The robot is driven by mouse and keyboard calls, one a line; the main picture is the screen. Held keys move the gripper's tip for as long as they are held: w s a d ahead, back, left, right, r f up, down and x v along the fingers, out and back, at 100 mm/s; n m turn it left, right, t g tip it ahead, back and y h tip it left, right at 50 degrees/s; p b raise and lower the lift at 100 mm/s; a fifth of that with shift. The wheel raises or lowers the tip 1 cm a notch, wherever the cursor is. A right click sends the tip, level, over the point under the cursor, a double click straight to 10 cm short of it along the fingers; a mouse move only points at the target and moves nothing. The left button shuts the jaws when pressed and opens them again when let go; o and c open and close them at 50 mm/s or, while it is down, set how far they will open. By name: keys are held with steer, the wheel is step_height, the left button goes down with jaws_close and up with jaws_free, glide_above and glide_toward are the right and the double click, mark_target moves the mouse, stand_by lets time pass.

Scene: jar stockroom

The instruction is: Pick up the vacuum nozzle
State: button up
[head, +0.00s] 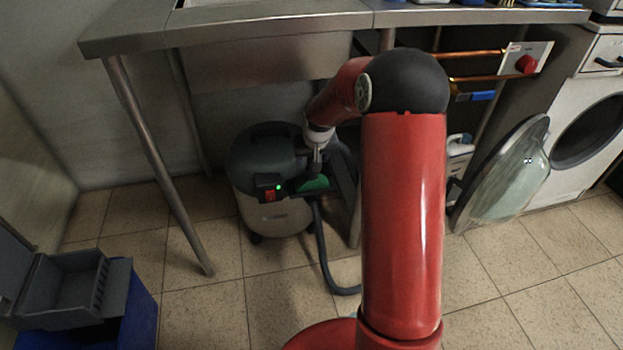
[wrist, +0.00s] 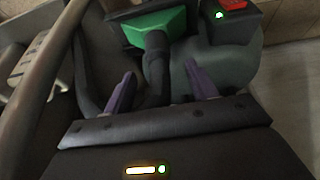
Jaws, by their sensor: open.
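The vacuum nozzle has a green head (wrist: 160,30) and a dark neck (wrist: 156,62). In the head view its green part (head: 313,184) shows low against the front of the vacuum cleaner (head: 272,205), partly hidden by my arm. My gripper (wrist: 160,70) is open, with its two purple fingers on either side of the dark neck in the wrist view. The fingers look apart from the neck, with a gap on each side. The green head lies beyond the fingertips. I cannot tell how deep the neck sits between the fingers.
The vacuum stands under a steel table (head: 270,30), with a table leg (head: 160,165) to its left. A dark hose (head: 324,255) curves along the floor. A blue bin (head: 130,315) is at lower left.

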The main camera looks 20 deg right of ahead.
mark_target(312, 175)
steer(key=x, duration=0.4)
steer(key=shift+s+f, duration=0.15)
steer(key=shift+s, duration=0.15)
jaws_close()
